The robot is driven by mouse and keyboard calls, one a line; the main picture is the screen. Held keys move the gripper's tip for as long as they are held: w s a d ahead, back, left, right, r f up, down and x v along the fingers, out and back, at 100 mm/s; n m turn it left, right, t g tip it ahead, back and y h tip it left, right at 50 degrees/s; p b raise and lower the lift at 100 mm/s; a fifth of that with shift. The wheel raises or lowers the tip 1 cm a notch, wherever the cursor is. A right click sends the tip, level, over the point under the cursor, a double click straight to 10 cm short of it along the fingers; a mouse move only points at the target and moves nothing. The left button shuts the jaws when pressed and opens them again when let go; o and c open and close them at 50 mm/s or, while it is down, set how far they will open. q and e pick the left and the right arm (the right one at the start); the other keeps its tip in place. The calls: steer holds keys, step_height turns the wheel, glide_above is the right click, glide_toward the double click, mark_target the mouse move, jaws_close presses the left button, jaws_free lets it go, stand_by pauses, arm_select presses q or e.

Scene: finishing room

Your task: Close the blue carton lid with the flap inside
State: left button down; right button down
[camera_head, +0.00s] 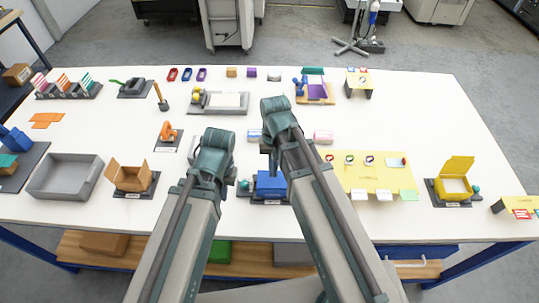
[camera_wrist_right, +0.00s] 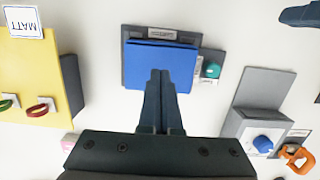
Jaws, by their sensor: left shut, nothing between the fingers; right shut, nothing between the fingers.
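The blue carton (camera_head: 271,183) stands on a dark grey base near the table's front edge, between my arms. In the right wrist view its lid (camera_wrist_right: 150,56) appears as a flat blue panel lying across the box top. No flap shows, and I cannot tell whether it is tucked inside.
A teal knob (camera_wrist_right: 212,69) sits on a grey base beside the carton. A yellow board (camera_head: 375,172) with tags lies to the right, an open yellow carton (camera_head: 455,186) beyond it. An open brown carton (camera_head: 131,178) and grey tray (camera_head: 66,177) stand left.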

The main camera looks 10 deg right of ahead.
arm_select(q)
steer(key=shift+r, duration=0.15)
arm_select(e)
steer(key=shift+r, duration=0.15)
